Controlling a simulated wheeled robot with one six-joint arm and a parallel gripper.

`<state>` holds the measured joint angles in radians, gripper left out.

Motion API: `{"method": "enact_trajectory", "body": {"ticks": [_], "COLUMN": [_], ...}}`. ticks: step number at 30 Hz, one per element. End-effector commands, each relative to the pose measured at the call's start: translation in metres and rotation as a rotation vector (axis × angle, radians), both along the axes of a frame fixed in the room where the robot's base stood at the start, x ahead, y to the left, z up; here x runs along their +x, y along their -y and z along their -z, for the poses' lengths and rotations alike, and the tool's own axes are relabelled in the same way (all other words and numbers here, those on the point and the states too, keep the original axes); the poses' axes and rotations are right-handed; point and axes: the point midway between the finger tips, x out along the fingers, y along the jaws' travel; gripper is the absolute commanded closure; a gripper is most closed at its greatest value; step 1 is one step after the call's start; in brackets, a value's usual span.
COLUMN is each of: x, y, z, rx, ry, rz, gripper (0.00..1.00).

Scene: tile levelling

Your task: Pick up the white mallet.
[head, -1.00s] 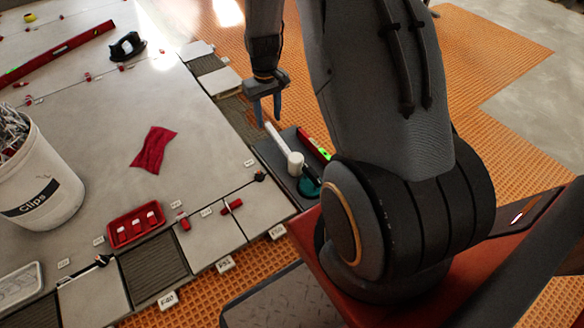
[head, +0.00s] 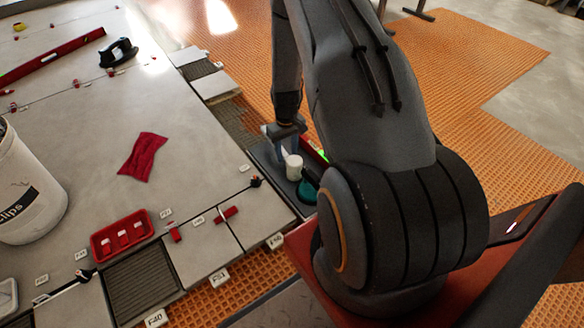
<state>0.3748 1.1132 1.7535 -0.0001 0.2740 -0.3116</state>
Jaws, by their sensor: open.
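The white mallet (head: 293,166) lies in a dark grey tray (head: 265,158) at the edge of the tiled floor, beside my base. Its white head shows, while most of its handle is hidden by my gripper. My gripper (head: 278,152) points down over the handle, just behind the mallet's head. The jaws are open, and one finger shows on the left of the handle. I cannot tell whether either finger touches it.
In the same tray are a teal round item (head: 307,189) and a red level with a green vial (head: 322,154), partly hidden by my arm. A red cloth (head: 143,157), a red tray of clips (head: 122,236) and a white bucket (head: 30,195) are to the left.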

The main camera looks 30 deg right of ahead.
Motion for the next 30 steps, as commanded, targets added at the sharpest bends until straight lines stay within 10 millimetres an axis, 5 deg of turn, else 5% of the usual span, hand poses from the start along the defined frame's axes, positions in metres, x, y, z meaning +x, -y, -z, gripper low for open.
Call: {"method": "enact_trajectory", "body": {"ticks": [6,14,22,30], "x": [0.001,0.001,0.001,0.001], "y": [-0.002,-0.002,-0.002,-0.002], "z": [0.031,0.034,0.034,0.033], "rx": [0.0,0.0,0.0,0.0], "ry": [-0.002,0.001,0.0,0.001], "rz": [0.0,0.0,0.0,0.0], "gripper": [0.59,0.59,1.0,1.0]}}
